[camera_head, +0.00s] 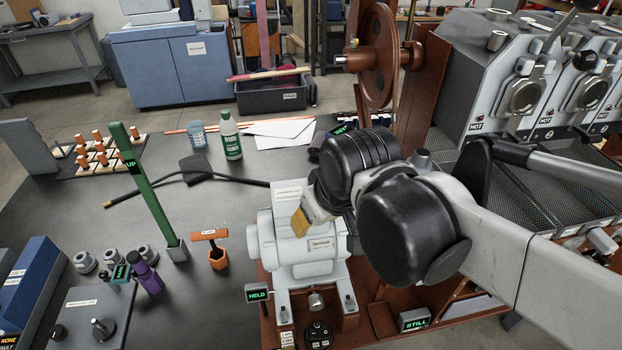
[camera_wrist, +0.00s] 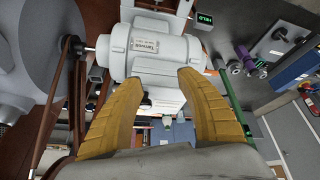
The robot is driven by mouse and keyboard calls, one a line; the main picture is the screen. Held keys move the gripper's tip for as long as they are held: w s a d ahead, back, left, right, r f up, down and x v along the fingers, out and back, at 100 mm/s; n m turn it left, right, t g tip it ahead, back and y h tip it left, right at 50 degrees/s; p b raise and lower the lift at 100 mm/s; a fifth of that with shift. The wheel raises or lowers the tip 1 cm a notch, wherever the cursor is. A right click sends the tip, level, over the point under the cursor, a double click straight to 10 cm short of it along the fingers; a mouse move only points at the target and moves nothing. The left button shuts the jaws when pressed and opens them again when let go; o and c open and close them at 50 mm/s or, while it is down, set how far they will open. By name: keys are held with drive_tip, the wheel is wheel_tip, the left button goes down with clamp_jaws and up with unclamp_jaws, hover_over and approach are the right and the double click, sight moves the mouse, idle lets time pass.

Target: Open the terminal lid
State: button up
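A pale grey motor (camera_head: 296,258) sits on the reddish-brown machine base in the head view. A small label (camera_head: 320,243), which seems to read "Terminals", is on its top. The motor (camera_wrist: 170,58) and this label (camera_wrist: 145,45) also show in the wrist view. A pale upright block (camera_head: 284,196) with a label stands behind the motor; I cannot tell whether it belongs to the terminal lid. My gripper (camera_wrist: 158,80) is open, its yellow fingers apart with the motor beyond them. In the head view one yellow fingertip (camera_head: 300,222) shows above the motor; my arm hides the motor's right side.
A "HELD" sign (camera_head: 258,294) stands at the motor's front left and a "STILL" sign (camera_head: 414,320) at its right. A large brown wheel (camera_head: 378,58) rises behind. A green "UP" post (camera_head: 150,190) and an orange-handled tool (camera_head: 210,236) stand left.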

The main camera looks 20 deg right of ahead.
drive_tip(key=w+d+r+n+g+p, duration=0.35)
drive_tip(key=w+r+g+p, duration=0.2)
drive_tip(key=r+p, duration=0.65)
drive_tip(key=shift+n, duration=0.55)
drive_tip(key=f, duration=0.8)
drive_tip(key=w+f+b, duration=0.1)
drive_tip(key=f, duration=0.3)
drive_tip(key=shift+a+f, duration=0.15)
drive_tip(key=shift+a, duration=0.05)
clamp_jaws()
